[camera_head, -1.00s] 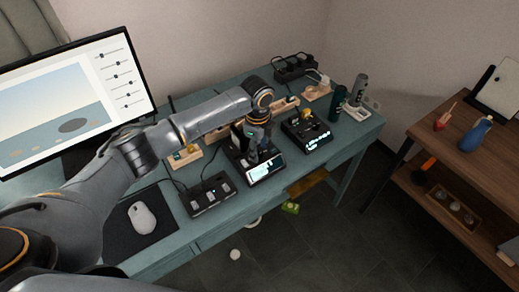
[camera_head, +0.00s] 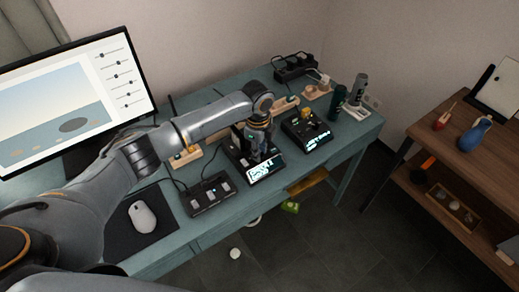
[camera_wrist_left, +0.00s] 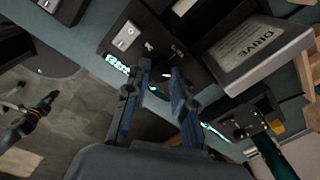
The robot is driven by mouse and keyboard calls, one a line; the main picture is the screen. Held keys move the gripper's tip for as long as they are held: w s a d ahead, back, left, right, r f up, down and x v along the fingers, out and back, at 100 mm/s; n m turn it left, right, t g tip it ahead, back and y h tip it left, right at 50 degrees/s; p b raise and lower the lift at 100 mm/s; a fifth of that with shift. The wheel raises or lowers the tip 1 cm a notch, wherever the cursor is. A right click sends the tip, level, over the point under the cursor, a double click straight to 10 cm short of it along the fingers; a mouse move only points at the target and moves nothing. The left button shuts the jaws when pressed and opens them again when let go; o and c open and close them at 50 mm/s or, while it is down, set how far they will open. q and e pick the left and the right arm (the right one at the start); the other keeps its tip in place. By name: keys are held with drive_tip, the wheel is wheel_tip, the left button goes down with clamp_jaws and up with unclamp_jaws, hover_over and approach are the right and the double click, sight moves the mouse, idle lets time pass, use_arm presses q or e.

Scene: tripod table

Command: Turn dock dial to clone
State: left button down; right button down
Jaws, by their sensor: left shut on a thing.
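The dock is a black box (camera_head: 238,165) with a lit front display (camera_head: 264,172), near the front edge of the teal desk. It also shows in the left wrist view (camera_wrist_left: 125,36), with a grey block marked DRIVE (camera_wrist_left: 262,48) standing in it. My left gripper (camera_head: 262,156) points down onto the dock's top. In the left wrist view my left gripper's fingers (camera_wrist_left: 160,76) are a little apart at the dock's face, shut on the dial. The dial is mostly hidden between the fingers, and its setting cannot be read.
A switch box (camera_head: 208,194) stands left of the dock and another lit black device (camera_head: 306,131) stands right of it. A mouse (camera_head: 142,217), a monitor (camera_head: 75,95) and a power strip (camera_head: 295,67) are also on the desk. A wooden shelf (camera_head: 470,150) stands at right.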

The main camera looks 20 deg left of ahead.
sight(261, 155)
use_arm(q)
drive_tip(key=n+p, duration=0.4)
drive_tip(key=p, duration=0.1)
drive_tip(key=shift+d+r+n, duration=0.1)
drive_tip(key=shift+r+n, duration=0.15)
drive_tip(key=shift+n, duration=0.15)
drive_tip(key=n+p, duration=0.3)
drive_tip(key=shift+f+y, duration=0.1)
drive_tip(key=shift+y, duration=0.2)
drive_tip(key=shift+f+n+p, duration=0.1)
drive_tip(key=shift+n+p, duration=0.7)
drive_tip(key=shift+n, duration=1)
drive_tip(key=c, duration=1.1)
unclamp_jaws()
drive_tip(key=r, duration=1.2)
drive_tip(key=shift+s+d, duration=0.15)
drive_tip(key=shift+d, duration=0.05)
